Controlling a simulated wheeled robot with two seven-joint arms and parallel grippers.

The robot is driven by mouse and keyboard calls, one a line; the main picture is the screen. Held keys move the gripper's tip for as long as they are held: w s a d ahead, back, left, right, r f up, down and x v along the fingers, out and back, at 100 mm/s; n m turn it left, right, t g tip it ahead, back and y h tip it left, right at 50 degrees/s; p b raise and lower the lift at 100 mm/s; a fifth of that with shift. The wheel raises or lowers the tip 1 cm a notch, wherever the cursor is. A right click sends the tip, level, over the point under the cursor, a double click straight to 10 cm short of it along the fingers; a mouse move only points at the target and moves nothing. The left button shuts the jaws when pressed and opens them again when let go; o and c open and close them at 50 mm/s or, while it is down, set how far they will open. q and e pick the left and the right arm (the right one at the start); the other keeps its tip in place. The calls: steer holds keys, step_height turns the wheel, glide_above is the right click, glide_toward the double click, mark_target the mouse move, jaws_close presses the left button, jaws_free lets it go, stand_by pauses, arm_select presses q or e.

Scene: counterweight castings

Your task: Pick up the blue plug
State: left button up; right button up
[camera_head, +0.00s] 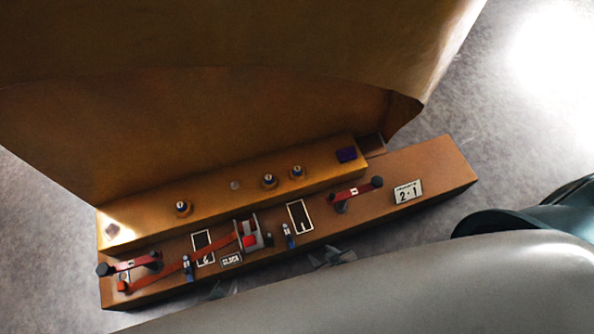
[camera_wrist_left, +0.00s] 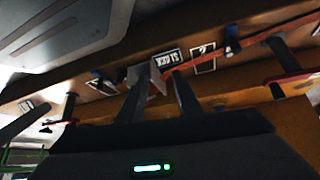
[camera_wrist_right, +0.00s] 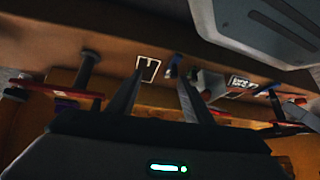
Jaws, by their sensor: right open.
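Two small blue upright pieces stand on the front ledge. One blue piece (camera_head: 288,236) is by the right white-outlined rectangle, and another blue piece (camera_head: 187,266) is by the left one. I cannot tell which is the plug. The first shows in the right wrist view (camera_wrist_right: 173,66), just beyond the fingers; the second shows in the left wrist view (camera_wrist_left: 232,42), to the right of the fingers. My right gripper (camera_head: 334,256) is open and empty at the ledge's front side. My left gripper (camera_head: 220,290) is open and empty, lower left, partly hidden.
A red-and-grey clamp (camera_head: 249,238) stands mid-ledge. A red handle (camera_head: 356,190) is to the right and another red handle (camera_head: 130,265) at the far left. Several dark-topped knobs, including one knob (camera_head: 183,208), and a purple block (camera_head: 346,155) sit on the raised step.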

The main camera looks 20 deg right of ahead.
steer(key=w+a+r+m+g+b, duration=0.1)
steer(key=w+a+m+g+b, duration=0.2)
steer(key=w+b, duration=1.3)
arm_select(q)
steer(key=w+d+r+t+h+b, duration=0.1)
steer(key=d+r, duration=0.1)
steer(key=r, duration=0.6)
steer(key=w+d+r+h+b, duration=0.1)
steer(key=d+r+b, duration=0.1)
steer(key=r, duration=0.6)
steer(key=shift+w+d+r+t, duration=0.2)
steer(key=shift+w+r+t, duration=0.1)
steer(key=shift+w+t, duration=0.1)
arm_select(e)
steer(key=w+d+r+m+g+h, duration=0.1)
steer(key=w+r+m+h, duration=0.3)
steer(key=w+r, duration=1)
steer(key=w+m, duration=0.2)
steer(key=m, duration=0.1)
steer(key=shift+w+r+m, duration=0.15)
steer(key=shift+r+m, duration=0.2)
steer(key=shift+m, duration=0.05)
steer(key=shift+f, duration=0.1)
